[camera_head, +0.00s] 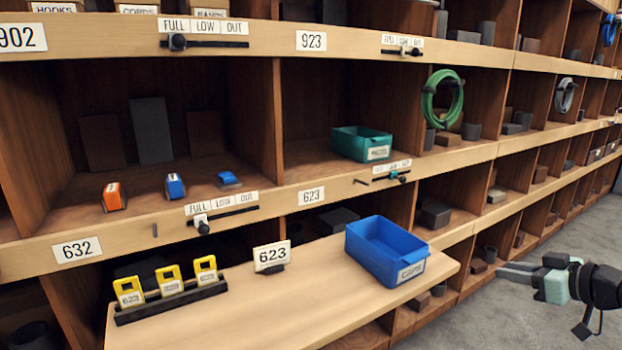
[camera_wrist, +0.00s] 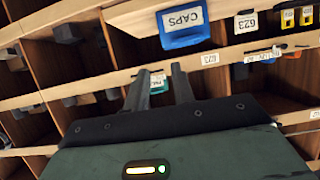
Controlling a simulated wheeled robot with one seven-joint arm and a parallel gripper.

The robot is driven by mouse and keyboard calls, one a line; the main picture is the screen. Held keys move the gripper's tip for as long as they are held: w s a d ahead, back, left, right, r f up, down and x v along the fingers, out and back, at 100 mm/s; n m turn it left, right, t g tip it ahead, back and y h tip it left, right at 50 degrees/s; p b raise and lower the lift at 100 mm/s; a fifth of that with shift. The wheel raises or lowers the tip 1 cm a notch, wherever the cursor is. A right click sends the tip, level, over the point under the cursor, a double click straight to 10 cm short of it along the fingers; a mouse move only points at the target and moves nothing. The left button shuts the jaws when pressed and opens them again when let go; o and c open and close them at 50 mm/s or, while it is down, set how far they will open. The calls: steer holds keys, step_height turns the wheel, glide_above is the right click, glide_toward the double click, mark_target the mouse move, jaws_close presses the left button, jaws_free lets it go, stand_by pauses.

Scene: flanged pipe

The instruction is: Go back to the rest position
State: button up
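My gripper (camera_head: 502,270) is at the lower right of the head view, out over the grey floor and to the right of the shelf board. In the wrist view its two dark fingers (camera_wrist: 161,82) stand apart with nothing held between them. The gripper is clear of the shelves and touches nothing that I can see.
A blue CAPS bin (camera_head: 386,252) stands on the pulled-out board (camera_head: 300,295), with a 623 sign (camera_head: 271,256) and a rack of yellow tags (camera_head: 170,281). A teal bin (camera_head: 361,143) sits in the shelf above. Free floor (camera_head: 560,225) lies at right.

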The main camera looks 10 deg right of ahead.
steer(key=a+f+n+g+h, duration=0.2)
steer(key=a+g, duration=0.6)
steer(key=a, duration=1.2)
steer(key=s+a+r+g+h, duration=0.1)
steer(key=s+a+r+g, duration=0.1)
steer(key=s+a+r, duration=0.2)
steer(key=s+a+r+n+g+h+p, duration=0.1)
steer(key=s+a+r, duration=0.3)
steer(key=s+a, duration=0.7)
steer(key=s+g, duration=0.1)
steer(key=s, duration=0.4)
steer(key=shift+a+n+g+p, duration=0.25)
steer(key=shift+n+g+p, duration=0.05)
